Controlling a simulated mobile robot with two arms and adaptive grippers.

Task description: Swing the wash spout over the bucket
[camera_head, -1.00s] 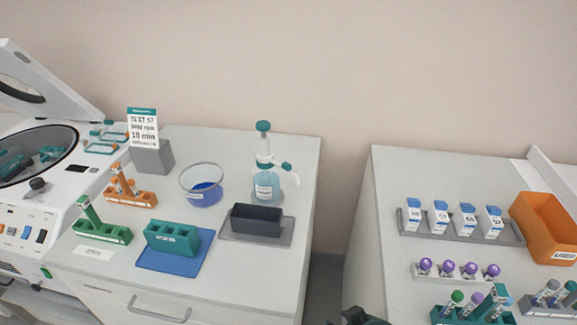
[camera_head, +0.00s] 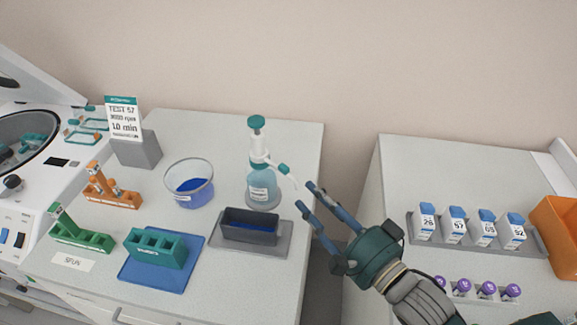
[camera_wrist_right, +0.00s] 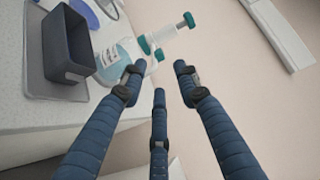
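The wash bottle (camera_head: 262,182) stands upright at the right of the left bench, with a teal-topped pump. Its white spout (camera_head: 274,165) with a teal collar points right, away from the containers. A dark rectangular bucket (camera_head: 249,226) with blue inside stands on a grey tray in front of the bottle. The bottle also shows in the right wrist view (camera_wrist_right: 113,58). My right gripper (camera_head: 306,194) is open and empty, fingers spread, just right of the spout's tip. The wrist view shows its fingertips (camera_wrist_right: 157,78) near the pump; I cannot tell whether they touch. My left gripper is out of view.
A clear round bowl (camera_head: 189,184) with blue contents stands left of the bottle. A green rack (camera_head: 157,248) sits on a blue mat in front. A gap separates the left bench from the right bench, which holds labelled bottles (camera_head: 455,226).

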